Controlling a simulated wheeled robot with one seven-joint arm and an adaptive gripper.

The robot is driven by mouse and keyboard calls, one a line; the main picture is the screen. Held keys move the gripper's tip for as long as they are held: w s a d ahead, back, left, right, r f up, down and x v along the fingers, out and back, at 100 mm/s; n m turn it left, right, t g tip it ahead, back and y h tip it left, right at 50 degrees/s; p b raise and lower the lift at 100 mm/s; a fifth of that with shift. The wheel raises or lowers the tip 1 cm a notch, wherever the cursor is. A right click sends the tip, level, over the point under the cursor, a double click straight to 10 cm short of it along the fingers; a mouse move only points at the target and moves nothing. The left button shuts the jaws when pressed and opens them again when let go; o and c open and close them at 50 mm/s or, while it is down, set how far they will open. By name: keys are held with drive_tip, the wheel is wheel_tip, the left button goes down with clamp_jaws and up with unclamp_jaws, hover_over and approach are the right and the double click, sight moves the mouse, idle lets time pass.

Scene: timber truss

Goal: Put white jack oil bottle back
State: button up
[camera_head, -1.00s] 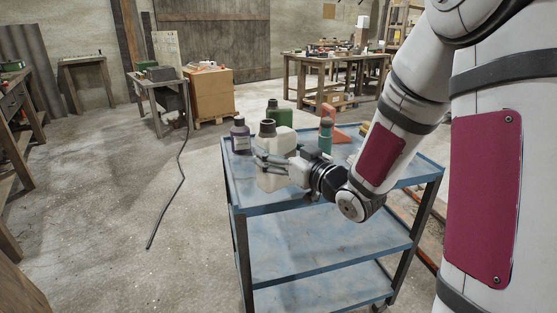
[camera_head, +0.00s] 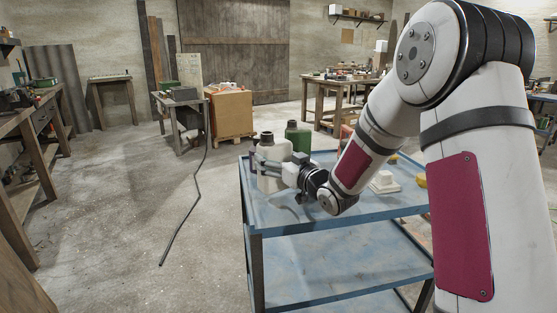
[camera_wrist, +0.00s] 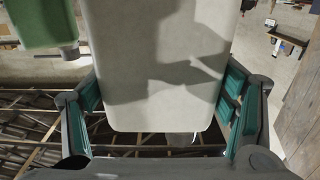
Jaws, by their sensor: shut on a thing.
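The white jack oil bottle (camera_head: 272,180) is a pale jug with a dark cap, upright over the left end of the blue trolley's top shelf. My gripper (camera_head: 268,164) is shut on it, its fingers around the body from the right. In the wrist view, which appears upside down, the bottle (camera_wrist: 160,65) fills the middle between the green finger pads (camera_wrist: 160,95). I cannot tell whether its base touches the shelf.
The blue trolley (camera_head: 290,213) has lower shelves. A green bottle (camera_head: 298,138) stands just behind the white one. A purple bottle (camera_head: 253,152) is mostly hidden. Workbenches stand farther back; the floor at left holds a cable.

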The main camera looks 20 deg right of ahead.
drive_tip(key=shift+f, duration=1.5)
drive_tip(key=shift+f+b, duration=0.1)
drive_tip(key=shift+b, duration=0.3)
drive_tip(key=o, duration=1.9)
drive_tip(key=shift+o, duration=0.2)
drive_tip(key=p+v, duration=0.1)
drive_tip(key=v, duration=1.1)
